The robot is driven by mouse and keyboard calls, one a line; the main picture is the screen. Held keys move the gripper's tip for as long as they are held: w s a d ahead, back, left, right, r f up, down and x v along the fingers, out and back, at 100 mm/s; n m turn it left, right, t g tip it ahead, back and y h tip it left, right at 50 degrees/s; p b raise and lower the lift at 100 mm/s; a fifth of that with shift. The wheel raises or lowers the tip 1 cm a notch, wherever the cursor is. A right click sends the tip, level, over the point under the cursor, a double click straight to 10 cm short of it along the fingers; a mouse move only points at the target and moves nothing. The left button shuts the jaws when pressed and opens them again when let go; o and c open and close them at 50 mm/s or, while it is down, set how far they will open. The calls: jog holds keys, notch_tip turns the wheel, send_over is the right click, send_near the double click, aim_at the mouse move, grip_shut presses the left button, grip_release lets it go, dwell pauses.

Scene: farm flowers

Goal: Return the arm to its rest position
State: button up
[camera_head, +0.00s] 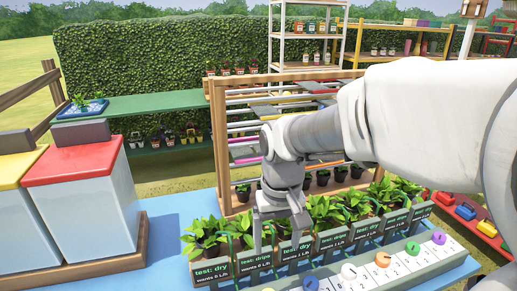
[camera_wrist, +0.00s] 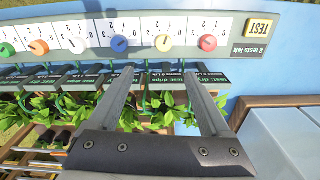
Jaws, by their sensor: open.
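My gripper (camera_head: 278,232) is at the row of potted plants, pointing down, in the head view. In the wrist view my gripper (camera_wrist: 160,78) has its two fingers spread wide with nothing between them but the view of plants and labels beyond. The potted plants (camera_head: 325,210) stand in a row behind dark label plates (camera_head: 297,250) reading "test: dry" or "test: drips". My arm reaches in from the right of the head view, and its white upper part hides some of the background.
A white dial panel (camera_head: 390,267) with coloured knobs lies in front of the plants; its yellow TEST button (camera_wrist: 260,27) shows in the wrist view. Red-lidded (camera_head: 75,162) and yellow-lidded (camera_head: 18,165) bins stand left. A wooden rack (camera_head: 218,150) with rods stands behind. Blue table (camera_head: 175,225) is bare between bins and plants.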

jog(key=s+d+r+m+t+p, duration=0.2)
jog(key=s+d+r+t+p, duration=0.3)
jog(key=s+d+r, duration=0.4)
jog(key=s+r, duration=0.2)
jog(key=s, duration=0.1)
jog(key=shift+d+r, duration=0.25)
jog(key=shift+r, duration=0.15)
jog(key=shift+w, duration=0.1)
dwell(1.1)
